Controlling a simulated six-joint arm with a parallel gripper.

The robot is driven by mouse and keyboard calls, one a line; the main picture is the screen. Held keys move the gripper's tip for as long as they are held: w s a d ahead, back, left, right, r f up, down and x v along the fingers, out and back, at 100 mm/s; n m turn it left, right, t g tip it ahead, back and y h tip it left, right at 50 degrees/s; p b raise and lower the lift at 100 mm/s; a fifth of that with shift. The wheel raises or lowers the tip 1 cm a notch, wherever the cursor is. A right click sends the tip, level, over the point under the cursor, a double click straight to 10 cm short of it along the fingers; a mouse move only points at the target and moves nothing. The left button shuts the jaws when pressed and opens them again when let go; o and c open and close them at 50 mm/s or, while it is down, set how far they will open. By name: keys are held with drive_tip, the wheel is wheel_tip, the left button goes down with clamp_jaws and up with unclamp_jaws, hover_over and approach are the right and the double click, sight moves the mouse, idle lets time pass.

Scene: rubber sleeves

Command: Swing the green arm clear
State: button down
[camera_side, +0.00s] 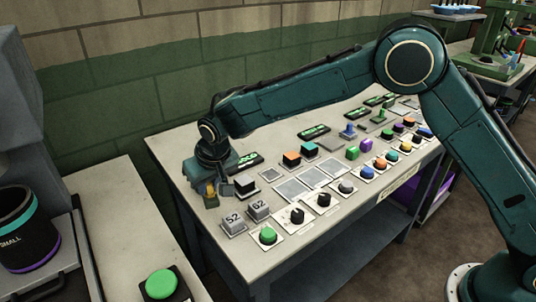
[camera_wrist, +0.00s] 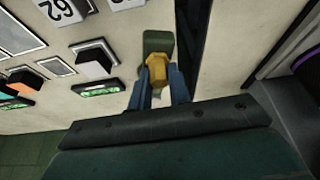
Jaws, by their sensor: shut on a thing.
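My gripper (camera_side: 213,186) is low over the left end of the grey bench, in the side view. In the wrist view, the two blue fingers of my gripper (camera_wrist: 160,80) are shut on a yellow, faceted knob-like piece (camera_wrist: 157,66). A dark green piece (camera_wrist: 158,40) extends just beyond it, close to the bench edge. I take this for the green arm, but its pivot and its join to the yellow piece cannot be made out. In the side view the yellow piece (camera_side: 209,189) shows small between the fingers, and the green piece is mostly hidden.
Empty square plates (camera_side: 291,188) lie mid-bench. Several coloured buttons line the right side. A brick wall (camera_side: 130,85) rises behind.

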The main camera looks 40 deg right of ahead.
drive_tip(key=shift+w+a+r+m, duration=0.1)
drive_tip(key=shift+w+a+m, duration=0.2)
drive_tip(key=shift+a+m, duration=0.25)
drive_tip(key=c, duration=1.3)
unclamp_jaws()
drive_tip(key=shift+s, duration=0.1)
drive_tip(key=v, duration=1.3)
drive_tip(key=shift+a+r, duration=0.25)
drive_tip(key=shift+r, duration=0.1)
